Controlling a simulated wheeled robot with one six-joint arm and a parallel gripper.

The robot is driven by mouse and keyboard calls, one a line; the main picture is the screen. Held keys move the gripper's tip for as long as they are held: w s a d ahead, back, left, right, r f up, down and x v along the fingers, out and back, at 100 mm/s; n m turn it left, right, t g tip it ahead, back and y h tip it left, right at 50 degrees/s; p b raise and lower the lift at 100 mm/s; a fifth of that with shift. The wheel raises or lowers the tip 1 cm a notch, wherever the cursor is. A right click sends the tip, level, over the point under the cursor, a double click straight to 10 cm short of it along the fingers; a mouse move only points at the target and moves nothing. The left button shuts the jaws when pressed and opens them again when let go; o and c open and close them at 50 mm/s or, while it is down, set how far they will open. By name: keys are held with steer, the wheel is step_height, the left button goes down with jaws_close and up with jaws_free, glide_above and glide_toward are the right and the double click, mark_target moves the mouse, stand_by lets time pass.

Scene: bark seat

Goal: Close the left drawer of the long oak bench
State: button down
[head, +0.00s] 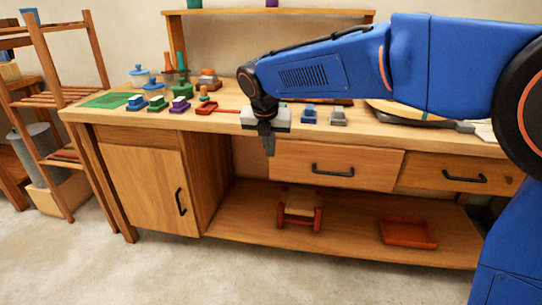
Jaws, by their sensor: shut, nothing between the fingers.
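The long oak bench (440,140) runs across the head view. Its left drawer (372,170) has a plain wooden front with a black bar handle (333,171). This front seems to stand a little forward of the bench frame, but how far is hard to tell. The right drawer (425,172) looks about flush, with its own black handle (464,177). My gripper (269,152) points down, shut and empty, near the left end of the left drawer's front. I cannot tell whether it touches the wood.
Blocks, jars and tools crowd the bench top, with a green mat (103,100) at left. A cabinet door (145,185) is below left. A small stool (300,208) and red tray (408,232) sit on the lower shelf (350,232). The floor in front is clear.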

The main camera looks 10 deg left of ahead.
steer(key=s+d+f+m+t+h, duration=0.1)
steer(key=s+d+f+h, duration=0.1)
steer(key=d+f+h, duration=0.3)
steer(key=t+y, duration=0.4)
steer(key=t, duration=0.9)
glide_toward(277, 162)
steer(key=shift+n+y, duration=0.3)
steer(key=shift+n, duration=0.2)
steer(key=w, duration=0.6)
steer(key=shift+w+d+r, duration=0.2)
steer(key=shift+d+r, duration=0.05)
steer(key=shift+d, duration=0.05)
steer(key=shift+w, duration=0.1)
steer(key=w, duration=0.4)
steer(key=shift+w+d, duration=0.1)
steer(key=shift+w, duration=0.05)
steer(key=shift+w+r, duration=0.15)
